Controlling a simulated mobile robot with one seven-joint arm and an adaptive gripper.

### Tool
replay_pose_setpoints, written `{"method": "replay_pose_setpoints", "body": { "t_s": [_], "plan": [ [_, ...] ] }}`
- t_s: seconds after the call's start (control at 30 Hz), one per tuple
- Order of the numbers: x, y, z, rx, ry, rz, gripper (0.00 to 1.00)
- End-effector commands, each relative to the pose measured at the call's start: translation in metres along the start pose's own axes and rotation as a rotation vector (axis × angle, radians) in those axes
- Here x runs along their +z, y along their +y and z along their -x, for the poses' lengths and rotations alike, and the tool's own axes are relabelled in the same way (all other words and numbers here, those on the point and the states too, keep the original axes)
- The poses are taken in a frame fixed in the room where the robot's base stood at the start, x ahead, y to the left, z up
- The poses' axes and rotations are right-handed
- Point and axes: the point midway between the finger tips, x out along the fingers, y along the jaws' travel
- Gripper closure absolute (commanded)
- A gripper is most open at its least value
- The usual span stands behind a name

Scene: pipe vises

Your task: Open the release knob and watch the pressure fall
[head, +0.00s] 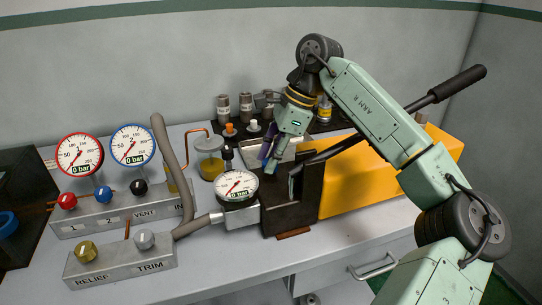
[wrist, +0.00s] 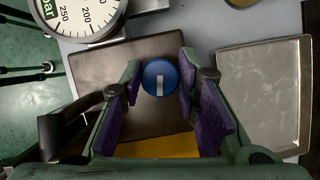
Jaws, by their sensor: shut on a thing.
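The release knob (wrist: 159,77), round and blue with a white line, sits on the dark block of the hand pump in the wrist view. My gripper (wrist: 159,72) has its purple-padded fingers closed on either side of it. In the head view my gripper (head: 269,165) reaches down to the black pump block (head: 298,205) and hides the knob. The pump gauge (head: 237,188) beside the block reads 0 bar. In the wrist view only part of this gauge (wrist: 88,14) shows, and its needle is out of sight.
The yellow pump body (head: 345,185) and its long black lever (head: 460,86) lie to the right. A red-rimmed gauge (head: 80,153) and a blue-rimmed gauge (head: 133,145), both at 0 bar, stand left above a manifold (head: 115,212). A metal tray (wrist: 265,92) lies close to my gripper.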

Motion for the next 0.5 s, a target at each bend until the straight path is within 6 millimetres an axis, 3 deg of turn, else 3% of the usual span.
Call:
{"method": "replay_pose_setpoints", "body": {
  "t_s": [0.13, 0.17, 0.5],
  "plan": [
    [-0.0003, -0.0001, 0.0001, -0.001, 0.001, -0.001, 0.99],
    [-0.0003, -0.0001, 0.0001, -0.001, 0.001, -0.001, 0.70],
    [-0.0001, 0.0000, 0.0000, -0.001, 0.001, -0.001, 0.51]
  ]
}}
